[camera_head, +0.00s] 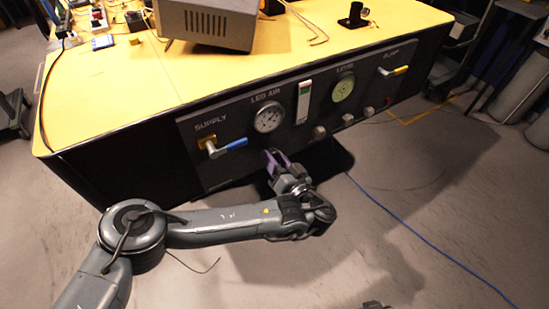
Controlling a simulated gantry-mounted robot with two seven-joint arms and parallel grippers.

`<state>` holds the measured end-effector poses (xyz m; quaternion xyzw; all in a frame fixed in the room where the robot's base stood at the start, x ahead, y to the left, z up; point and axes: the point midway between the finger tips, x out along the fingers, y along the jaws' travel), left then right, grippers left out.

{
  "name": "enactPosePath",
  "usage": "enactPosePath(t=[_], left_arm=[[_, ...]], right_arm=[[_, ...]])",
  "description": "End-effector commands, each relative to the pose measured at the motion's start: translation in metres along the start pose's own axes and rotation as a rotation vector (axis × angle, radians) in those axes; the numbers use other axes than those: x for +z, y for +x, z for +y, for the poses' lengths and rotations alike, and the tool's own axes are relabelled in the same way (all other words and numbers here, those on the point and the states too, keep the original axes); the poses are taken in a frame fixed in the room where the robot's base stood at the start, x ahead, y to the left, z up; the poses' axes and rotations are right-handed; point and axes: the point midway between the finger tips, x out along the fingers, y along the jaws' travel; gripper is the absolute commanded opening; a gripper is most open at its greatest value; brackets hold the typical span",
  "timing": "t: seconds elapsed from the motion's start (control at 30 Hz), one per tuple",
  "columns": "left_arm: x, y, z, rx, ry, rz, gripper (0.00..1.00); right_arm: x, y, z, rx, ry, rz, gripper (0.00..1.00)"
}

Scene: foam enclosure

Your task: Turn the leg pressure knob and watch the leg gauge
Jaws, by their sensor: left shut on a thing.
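The dark panel (230,112) on the front of the yellow-topped bench carries the round white leg gauge (269,117), labelled "LEG AIR". Its needle is too small to read. My left gripper (274,160) reaches up to the panel just below this gauge. Its fingers, with a purple tint, are shut on the leg pressure knob, which the fingers hide. My right gripper is not in view.
A blue-handled supply valve (230,145) is left of the gripper. To the right are a white vertical indicator (303,102), a greenish level gauge (343,87), small grey knobs (318,132) and a yellow-handled valve (396,71). A blue cable (430,251) crosses the open floor.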

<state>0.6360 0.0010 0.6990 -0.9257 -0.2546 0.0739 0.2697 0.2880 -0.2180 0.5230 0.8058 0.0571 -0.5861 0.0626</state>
Motion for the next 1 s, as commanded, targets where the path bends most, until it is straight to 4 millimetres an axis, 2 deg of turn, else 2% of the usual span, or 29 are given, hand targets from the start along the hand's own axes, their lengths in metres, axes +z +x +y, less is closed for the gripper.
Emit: enactPosePath(t=[0.07,0.1,0.27,0.67,0.87,1.0], left_arm=[[0.001,0.0,0.0,0.001,0.0,0.0,0.09],[0.001,0.0,0.0,0.001,0.0,0.0,0.41],[0.001,0.0,0.0,0.001,0.0,0.0,0.65],[-0.001,-0.005,0.0,0.002,-0.001,0.0,0.65],[-0.003,-0.029,-0.001,0.004,-0.001,0.0,0.65],[-0.003,-0.057,-0.001,0.007,-0.001,0.0,0.65]], right_arm=[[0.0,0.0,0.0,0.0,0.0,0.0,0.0],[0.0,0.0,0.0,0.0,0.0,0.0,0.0],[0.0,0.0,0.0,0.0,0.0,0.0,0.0],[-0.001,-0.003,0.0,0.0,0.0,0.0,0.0],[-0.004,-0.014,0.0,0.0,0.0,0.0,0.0],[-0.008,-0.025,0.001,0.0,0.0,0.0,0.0]])
